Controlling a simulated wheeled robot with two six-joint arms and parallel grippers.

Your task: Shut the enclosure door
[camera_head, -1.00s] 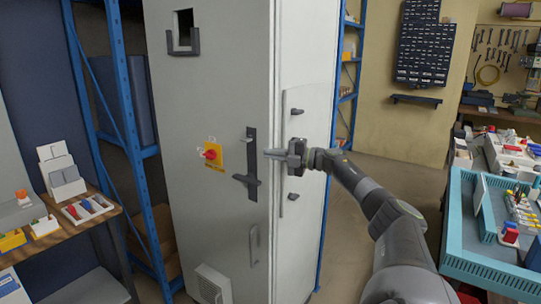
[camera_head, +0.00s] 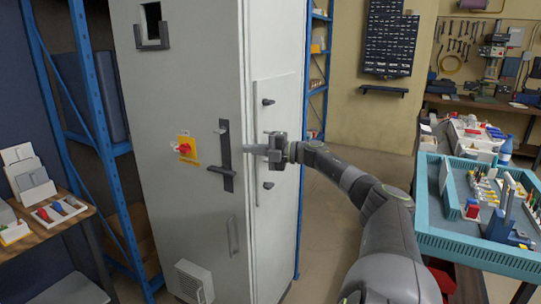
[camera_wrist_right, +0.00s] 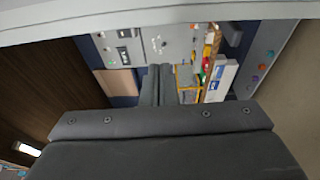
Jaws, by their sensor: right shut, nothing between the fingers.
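The enclosure (camera_head: 275,60) is a tall light grey cabinet left of centre in the head view. Its front door (camera_head: 165,100) carries a black handle (camera_head: 225,155) near its right edge and a red knob on a yellow plate (camera_head: 185,149). The door lies close to the cabinet body; I cannot tell whether a gap remains. My right gripper (camera_head: 250,150) is shut and empty, pointing left in front of the cabinet's right side, its tip just right of the handle. Contact is unclear. Its dark fingers (camera_wrist_right: 158,85) show in the right wrist view. My left gripper is out of view.
A blue shelf rack (camera_head: 85,90) and a wooden bench (camera_head: 45,225) stand left of the cabinet. A teal tray (camera_head: 470,255) of parts is at the right. A dark bin panel (camera_head: 390,45) hangs on the back wall. Floor shows between cabinet and tray.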

